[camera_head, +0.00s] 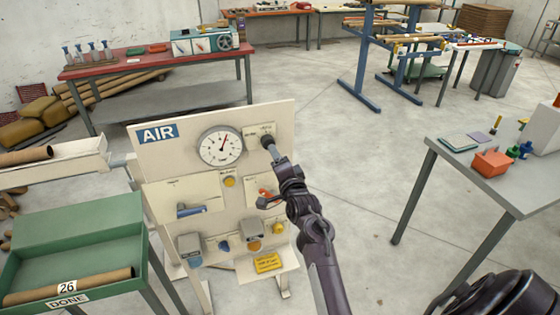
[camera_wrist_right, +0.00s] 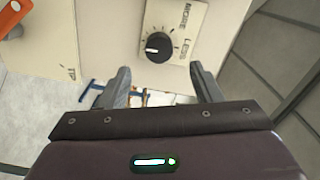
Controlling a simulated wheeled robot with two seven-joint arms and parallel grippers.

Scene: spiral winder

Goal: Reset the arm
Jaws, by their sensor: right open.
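A white panel marked AIR (camera_head: 185,160) stands in front of me with a round gauge (camera_head: 220,147) at its upper middle. A black knob on a plate marked MORE and LESS is at the panel's upper right; it shows clearly in the right wrist view (camera_wrist_right: 158,45). My right gripper (camera_head: 275,155) reaches up to this knob and partly covers it in the head view. In the right wrist view my right gripper (camera_wrist_right: 160,70) is open and empty. Its fingertips are spread on either side below the knob, with no clear contact. My left gripper is not in view.
The panel also carries a yellow button (camera_head: 229,181), a blue-grey handle (camera_head: 190,210) and an orange-red part (camera_head: 265,194) beside my arm. A green tray (camera_head: 75,235) with a brown tube stands left. A grey table (camera_head: 470,175) stands right. Open floor lies between.

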